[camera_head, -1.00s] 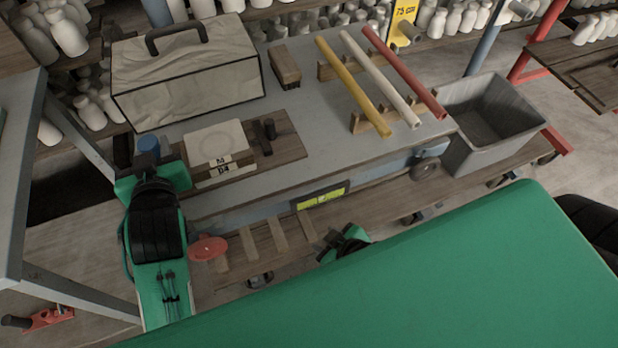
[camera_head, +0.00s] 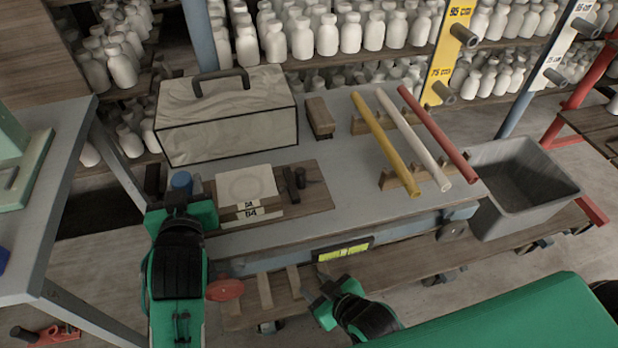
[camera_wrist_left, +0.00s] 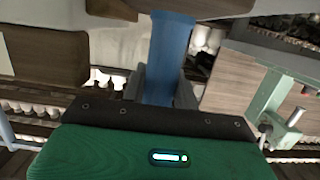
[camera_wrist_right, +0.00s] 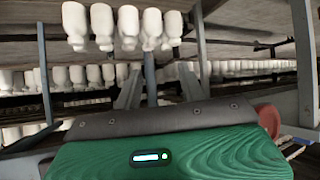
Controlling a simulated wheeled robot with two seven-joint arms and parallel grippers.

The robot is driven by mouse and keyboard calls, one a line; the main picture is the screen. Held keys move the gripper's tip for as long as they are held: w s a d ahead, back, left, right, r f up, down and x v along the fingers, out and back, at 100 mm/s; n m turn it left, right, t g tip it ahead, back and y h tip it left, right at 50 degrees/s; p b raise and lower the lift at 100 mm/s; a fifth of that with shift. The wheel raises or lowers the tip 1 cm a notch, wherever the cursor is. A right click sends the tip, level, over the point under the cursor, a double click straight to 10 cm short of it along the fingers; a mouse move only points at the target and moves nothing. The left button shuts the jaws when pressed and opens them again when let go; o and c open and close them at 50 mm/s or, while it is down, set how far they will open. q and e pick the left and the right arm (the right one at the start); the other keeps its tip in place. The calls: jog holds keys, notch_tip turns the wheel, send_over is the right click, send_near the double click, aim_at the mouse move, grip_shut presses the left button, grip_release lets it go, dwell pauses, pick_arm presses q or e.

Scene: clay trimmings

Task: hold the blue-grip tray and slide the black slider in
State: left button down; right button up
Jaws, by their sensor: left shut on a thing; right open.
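The blue-grip tray is a flat brown wooden board (camera_head: 318,196) on the bench, with its blue grip (camera_head: 181,181) at the left end. A cream plate (camera_head: 246,184) with a faint ring and number labels lies on it. The black slider (camera_head: 291,185) is a small dark piece right of the plate, apart from it. My left gripper (camera_head: 180,198) is shut on the blue grip, which also shows between its fingers in the left wrist view (camera_wrist_left: 171,50). My right gripper (camera_head: 318,291) is open and empty, low in front of the bench; its spread fingers show in the right wrist view (camera_wrist_right: 158,88).
A clay-coloured case (camera_head: 226,118) and a brown block (camera_head: 320,117) stand behind the tray. Yellow, white and red rods (camera_head: 386,142) rest on wooden racks to the right. A grey bin (camera_head: 525,188) is at the bench's right end. A red disc (camera_head: 225,290) is below the front edge.

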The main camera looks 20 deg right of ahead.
aim_at(302, 170)
jog(key=s+a+r+n+t+y, duration=0.2)
jog(key=s+a+r+n+y, duration=0.2)
jog(key=a+r+n+y, duration=0.6)
jog(key=w+d+r+n+g+y, duration=0.1)
jog(key=w+d+r+n+y, duration=0.15)
jog(key=r+n, duration=0.75)
jog(key=w+d+r+n+g+y, duration=0.15)
jog(key=r+n+y, duration=0.35)
jog(key=r, duration=0.9)
jog(key=w+d+f+n+g+h, duration=0.1)
jog(key=d+f+n+g+h, duration=0.2)
jog(key=n, duration=0.5)
jog(key=w+d+f+n+g+h, duration=0.1)
jog(key=d+f+n+g+h, duration=0.2)
jog(key=n, duration=0.4)
jog(key=w+d+f+n+g+h, duration=0.2)
jog(key=d+f+n+g+h, duration=0.1)
jog(key=n, duration=0.5)
jog(key=shift+d+f+n+g, duration=0.15)
jog(key=shift+d+f+g, duration=0.4)
jog(key=shift+d, duration=0.25)
jog(key=shift+d+f+n+g, duration=0.15)
jog(key=shift+d+f+g, duration=0.15)
jog(key=shift+d+g, duration=0.4)
jog(key=w+d+r+m+t, duration=0.2)
jog(key=w+d+r+t, duration=0.25)
jog(key=w, duration=0.55)
jog(key=shift+g+y, duration=0.25)
jog(key=x, duration=1.1)
jog(key=shift+f, duration=0.4)
